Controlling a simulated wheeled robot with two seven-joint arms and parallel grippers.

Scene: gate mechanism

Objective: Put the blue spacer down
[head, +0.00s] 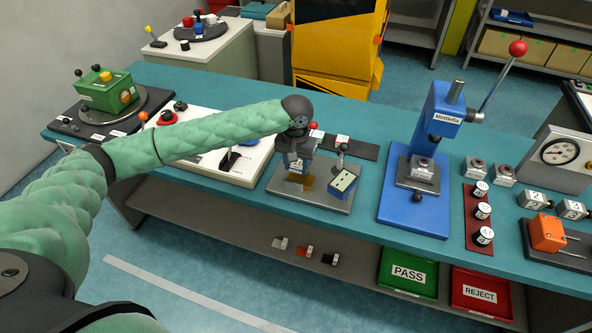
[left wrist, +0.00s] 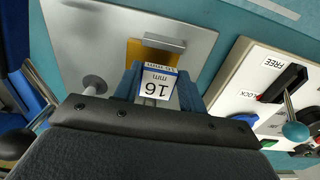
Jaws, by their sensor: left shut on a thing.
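The blue spacer (left wrist: 157,82) shows a white "16 mm" label with a blue edge in the left wrist view. My left gripper (left wrist: 158,90) is shut on it, one finger on each side. In the head view my left gripper (head: 297,172) is over the grey plate (head: 325,203) on the bench, at its yellow patch (head: 307,183). The yellow patch (left wrist: 150,52) also shows just beyond the spacer in the left wrist view. I cannot tell whether the spacer touches the plate. The gripper hides the spacer in the head view. My right gripper is not in view.
A block with a pale labelled top (head: 343,181) and a black-knobbed post (head: 342,152) stand on the plate, right of the gripper. A white lever panel (head: 240,170) is to the left, a blue press (head: 415,195) to the right. PASS (head: 408,272) and REJECT (head: 480,292) trays are below.

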